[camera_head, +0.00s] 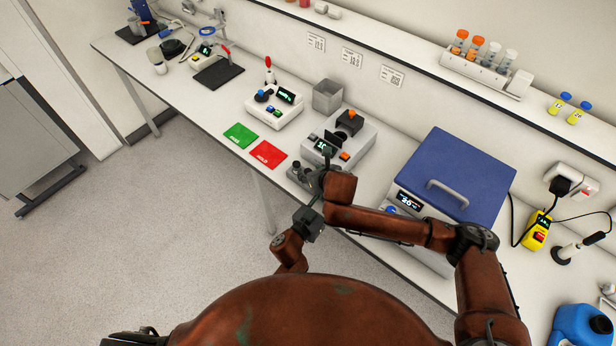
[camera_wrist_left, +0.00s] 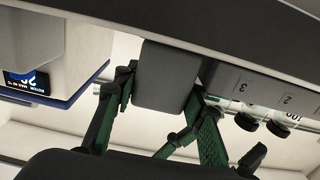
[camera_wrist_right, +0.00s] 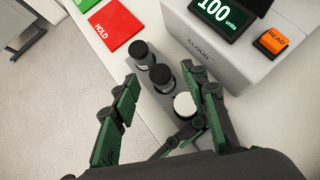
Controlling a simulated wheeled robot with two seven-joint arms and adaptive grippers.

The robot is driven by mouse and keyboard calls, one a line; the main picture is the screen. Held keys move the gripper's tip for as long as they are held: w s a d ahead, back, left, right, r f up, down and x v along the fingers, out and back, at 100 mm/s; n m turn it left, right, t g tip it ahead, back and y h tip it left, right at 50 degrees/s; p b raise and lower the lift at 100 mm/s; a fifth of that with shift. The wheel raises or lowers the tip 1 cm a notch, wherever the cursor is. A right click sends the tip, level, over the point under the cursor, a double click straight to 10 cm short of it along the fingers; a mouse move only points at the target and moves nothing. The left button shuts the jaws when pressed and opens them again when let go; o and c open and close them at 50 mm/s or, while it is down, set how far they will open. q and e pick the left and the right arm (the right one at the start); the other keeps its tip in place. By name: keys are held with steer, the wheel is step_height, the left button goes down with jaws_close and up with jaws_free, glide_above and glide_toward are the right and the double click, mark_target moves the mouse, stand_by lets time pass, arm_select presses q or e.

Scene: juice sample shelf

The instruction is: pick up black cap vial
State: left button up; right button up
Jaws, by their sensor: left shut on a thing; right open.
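A small grey vial rack (camera_wrist_right: 184,130) is at the counter's front edge. In the right wrist view it holds two black cap vials, one at the far end (camera_wrist_right: 141,50) and one in the middle (camera_wrist_right: 161,75), and a white cap vial (camera_wrist_right: 185,105) nearest me. My right gripper (camera_wrist_right: 168,88) is open, its fingers spread on either side of the rack. My left gripper (camera_wrist_left: 160,88) is shut on a grey block that looks like part of the rack; the black caps (camera_wrist_left: 246,121) hang upside down in that view. The rack is partly hidden in the head view.
The red HOLD card (camera_head: 268,155) and green card (camera_head: 241,135) lie left of the rack. A reader with a 100 display (camera_wrist_right: 225,45) stands just behind it. A blue-lidded machine (camera_head: 455,170) stands to the right. Open floor (camera_head: 130,240) lies in front.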

steer(key=shift+x, duration=1.15)
steer(key=shift+c, duration=0.7)
jaws_close()
